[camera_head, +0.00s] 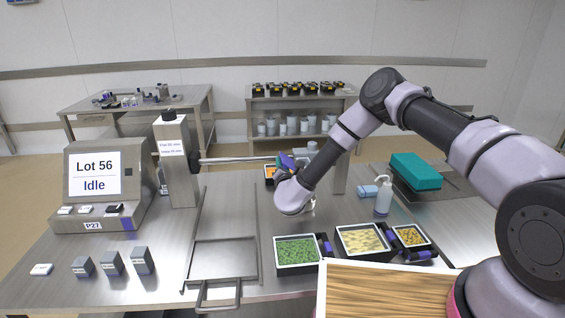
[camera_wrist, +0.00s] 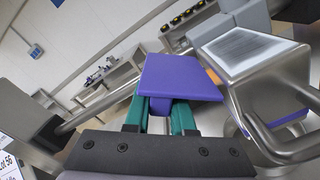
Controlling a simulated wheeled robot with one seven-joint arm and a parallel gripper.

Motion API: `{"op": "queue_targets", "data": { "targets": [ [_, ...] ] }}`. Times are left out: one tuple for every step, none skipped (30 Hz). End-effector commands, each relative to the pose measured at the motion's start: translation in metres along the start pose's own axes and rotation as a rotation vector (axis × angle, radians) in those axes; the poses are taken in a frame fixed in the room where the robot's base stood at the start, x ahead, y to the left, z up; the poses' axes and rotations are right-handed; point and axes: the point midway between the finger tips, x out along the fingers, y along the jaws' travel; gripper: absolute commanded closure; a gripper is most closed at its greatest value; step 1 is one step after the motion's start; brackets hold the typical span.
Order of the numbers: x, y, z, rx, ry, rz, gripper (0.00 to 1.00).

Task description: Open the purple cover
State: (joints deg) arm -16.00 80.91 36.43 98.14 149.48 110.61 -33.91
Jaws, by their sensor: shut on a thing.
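The purple cover (camera_wrist: 180,76) is a flat purple panel just beyond my fingertips in the wrist view. My gripper (camera_wrist: 160,112) has two teal fingers, closed on a narrow purple part under the panel. In the head view the cover (camera_head: 287,158) shows only as a small purple patch beside the steel bar, and my gripper (camera_head: 281,165) is mostly hidden by my arm. The panel looks tilted in the wrist view; how far it is open I cannot tell.
A steel block (camera_wrist: 245,50) stands close right of the cover. A horizontal bar (camera_head: 238,160) runs from the upright post (camera_head: 176,160). Filled trays, green (camera_head: 297,252) and pale (camera_head: 362,241), stand in front. A screen reads "Lot 56 Idle" (camera_head: 95,176).

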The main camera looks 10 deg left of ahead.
Motion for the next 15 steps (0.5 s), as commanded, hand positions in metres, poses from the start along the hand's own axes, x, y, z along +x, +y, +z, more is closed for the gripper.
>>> {"op": "queue_targets", "data": {
  "targets": [
    [-0.0006, -0.0007, -0.0020, -0.022, 0.002, 0.000, 1.00],
    [-0.0006, -0.0009, -0.0027, -0.035, 0.002, 0.000, 1.00],
    [-0.0006, -0.0013, -0.0034, -0.049, 0.002, 0.000, 1.00],
    [-0.0006, -0.0016, -0.0038, -0.060, 0.002, 0.000, 1.00],
    [-0.0006, -0.0019, -0.0043, -0.069, 0.002, 0.000, 1.00],
    [-0.0006, -0.0022, -0.0047, -0.079, 0.002, 0.000, 1.00],
    [-0.0006, -0.0025, -0.0050, -0.086, 0.002, 0.000, 1.00],
    [-0.0006, -0.0028, -0.0053, -0.093, 0.002, 0.000, 1.00],
    [-0.0006, -0.0031, -0.0055, -0.100, 0.002, 0.000, 1.00],
    [-0.0006, -0.0033, -0.0056, -0.104, 0.002, 0.000, 1.00],
    [-0.0006, -0.0034, -0.0058, -0.107, 0.002, -0.001, 1.00],
    [-0.0006, -0.0036, -0.0059, -0.110, 0.002, -0.001, 1.00],
    [-0.0006, -0.0037, -0.0059, -0.111, 0.002, -0.001, 1.00],
    [-0.0006, -0.0038, -0.0060, -0.112, 0.002, -0.001, 1.00],
    [-0.0006, -0.0038, -0.0060, -0.113, 0.002, -0.001, 1.00]
  ]
}}
